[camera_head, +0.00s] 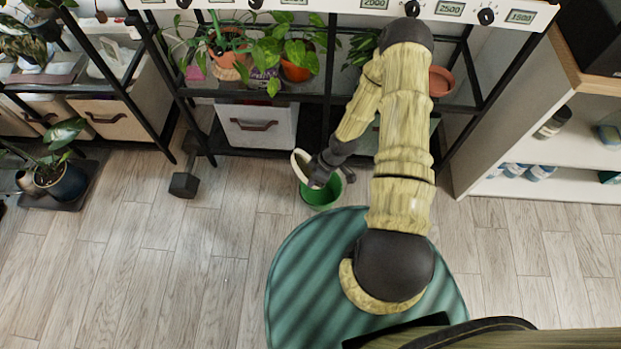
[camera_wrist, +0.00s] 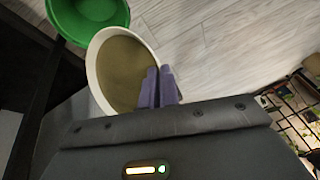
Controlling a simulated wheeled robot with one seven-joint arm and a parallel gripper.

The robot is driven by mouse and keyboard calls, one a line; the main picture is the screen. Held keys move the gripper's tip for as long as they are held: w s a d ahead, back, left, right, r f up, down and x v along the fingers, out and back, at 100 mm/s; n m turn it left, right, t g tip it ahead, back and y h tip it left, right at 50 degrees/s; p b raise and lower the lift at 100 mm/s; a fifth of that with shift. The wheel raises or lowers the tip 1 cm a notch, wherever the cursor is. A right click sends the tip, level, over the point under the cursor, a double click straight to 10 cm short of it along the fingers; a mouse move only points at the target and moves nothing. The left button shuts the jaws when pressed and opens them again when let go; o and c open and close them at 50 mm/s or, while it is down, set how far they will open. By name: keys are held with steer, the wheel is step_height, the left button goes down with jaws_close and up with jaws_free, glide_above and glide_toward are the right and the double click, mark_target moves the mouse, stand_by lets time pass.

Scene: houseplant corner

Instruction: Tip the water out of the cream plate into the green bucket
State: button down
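The cream plate (camera_head: 299,166) is in my gripper (camera_head: 314,177), tilted steeply, above the back left rim of the green bucket (camera_head: 322,194). In the wrist view the plate (camera_wrist: 97,87) has a pale rim and a brownish inside. I cannot tell whether water is still in it. The purple fingers of my gripper (camera_wrist: 159,74) are close together over the plate's right rim, shut on it. The green bucket (camera_wrist: 68,22) shows at the top left of the wrist view, close beside the plate's edge. The bucket's bottom is partly hidden.
A black shelf rack (camera_head: 325,100) with potted plants and a storage bin (camera_head: 257,126) stands just behind the bucket. A round green striped mat (camera_head: 310,285) lies in front. The wood floor (camera_head: 150,270) is clear.

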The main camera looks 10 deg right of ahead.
steer(key=shift+w+d+r+y+p, duration=0.15)
steer(key=shift+d+r+y+p, duration=0.15)
steer(key=shift+d, duration=0.15)
steer(key=shift+d+y, duration=0.1)
steer(key=shift+y, duration=0.2)
steer(key=shift+w+d+r+y, duration=0.1)
steer(key=shift+d+r+y, duration=0.2)
steer(key=shift+d, duration=0.1)
stand_by(1.9)
